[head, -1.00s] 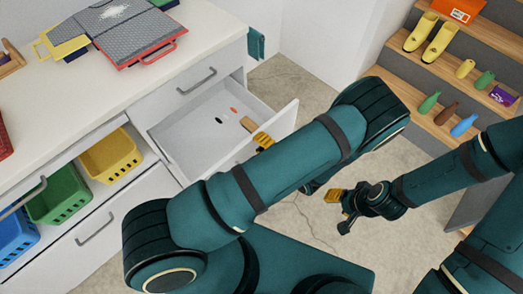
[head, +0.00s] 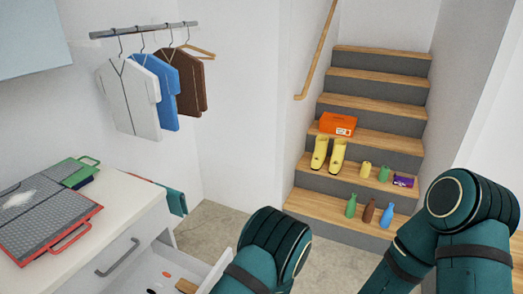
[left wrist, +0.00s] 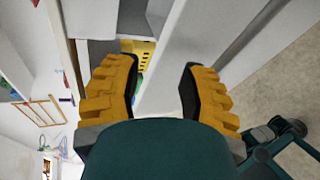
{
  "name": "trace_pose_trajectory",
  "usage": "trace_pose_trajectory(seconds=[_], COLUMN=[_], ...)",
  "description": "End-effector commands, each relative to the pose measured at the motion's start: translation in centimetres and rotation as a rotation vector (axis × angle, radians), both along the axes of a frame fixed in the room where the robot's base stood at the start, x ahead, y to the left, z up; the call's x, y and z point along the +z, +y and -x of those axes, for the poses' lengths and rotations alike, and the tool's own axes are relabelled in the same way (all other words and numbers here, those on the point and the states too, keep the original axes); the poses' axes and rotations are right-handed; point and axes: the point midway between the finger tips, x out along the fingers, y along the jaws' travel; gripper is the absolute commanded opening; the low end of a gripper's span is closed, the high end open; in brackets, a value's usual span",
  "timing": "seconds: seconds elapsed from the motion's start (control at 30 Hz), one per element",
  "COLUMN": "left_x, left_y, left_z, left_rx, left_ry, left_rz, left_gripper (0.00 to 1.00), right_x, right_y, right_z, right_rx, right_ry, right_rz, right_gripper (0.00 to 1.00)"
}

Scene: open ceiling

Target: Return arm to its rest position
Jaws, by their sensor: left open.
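My left gripper (left wrist: 162,88) is open and empty in the left wrist view, its two ridged yellow fingers spread apart. Past the fingers is the white cabinet, with a bit of a yellow basket (left wrist: 143,52) showing between them. In the head view my left arm (head: 265,255) comes up from the bottom, its gripper out of frame. My right arm (head: 470,225) is at the lower right, its gripper also out of frame. A dark teal arm part of mine shows at the right of the left wrist view, without visible fingers.
An open white drawer (head: 160,268) with small items stands beside my left arm. The countertop (head: 115,222) holds folded grey boards (head: 42,222). Stairs (head: 362,145) with boots and bottles rise at the back. Shirts hang on a rail (head: 145,30). Floor between cabinet and stairs is clear.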

Motion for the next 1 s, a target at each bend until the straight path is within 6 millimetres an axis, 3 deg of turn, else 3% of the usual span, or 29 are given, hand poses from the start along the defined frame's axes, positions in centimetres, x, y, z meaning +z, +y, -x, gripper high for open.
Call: trace_pose_trajectory(seconds=[0.07, 0.13, 0.2, 0.3, 0.37, 0.5, 0.67, 0.7, 0.83, 1.0], left_x=[-1.9, -3.5, -4.5, -5.0, -4.9, -3.6, -1.8, -1.5, -0.9, -0.7], left_y=[0.5, -0.5, -2.4, -6.0, -8.1, -11.3, -11.1, -10.7, -9.7, -9.5], left_z=[4.1, 7.8, 10.8, 13.0, 13.1, 10.6, 6.7, 6.0, 4.6, 4.2], left_rx=[0.266, 0.561, 0.874, 1.337, 1.619, 2.257, 2.798, -2.834, -2.649, -2.602], left_ry=[-0.065, -0.158, -0.270, -0.455, -0.577, -0.885, -1.190, 1.225, 1.182, 1.171], left_rz=[0.168, 0.318, 0.437, 0.548, 0.579, 0.555, 0.421, -0.378, -0.265, -0.239], left_gripper=[0.41, 0.41, 0.41, 0.41, 0.41, 0.41, 0.41, 0.41, 0.41, 0.41], right_x=[0.0, 0.0, 0.0, 0.0, 0.0, 0.0, 0.0, 0.0, 0.0, 0.0], right_y=[0.0, 0.0, 0.0, 0.0, 0.0, 0.0, 0.0, 0.0, 0.0, 0.0], right_z=[0.0, 0.0, 0.0, 0.0, 0.0, 0.0, 0.0, 0.0, 0.0, 0.0], right_rx=[0.000, 0.000, 0.000, 0.000, 0.000, 0.000, 0.000, 0.000, 0.000, 0.000], right_ry=[0.000, 0.000, 0.000, 0.000, 0.000, 0.000, 0.000, 0.000, 0.000, 0.000], right_rz=[0.000, 0.000, 0.000, 0.000, 0.000, 0.000, 0.000, 0.000, 0.000, 0.000], right_gripper=[0.47, 0.47, 0.47, 0.47, 0.47, 0.47, 0.47, 0.47, 0.47, 0.47])
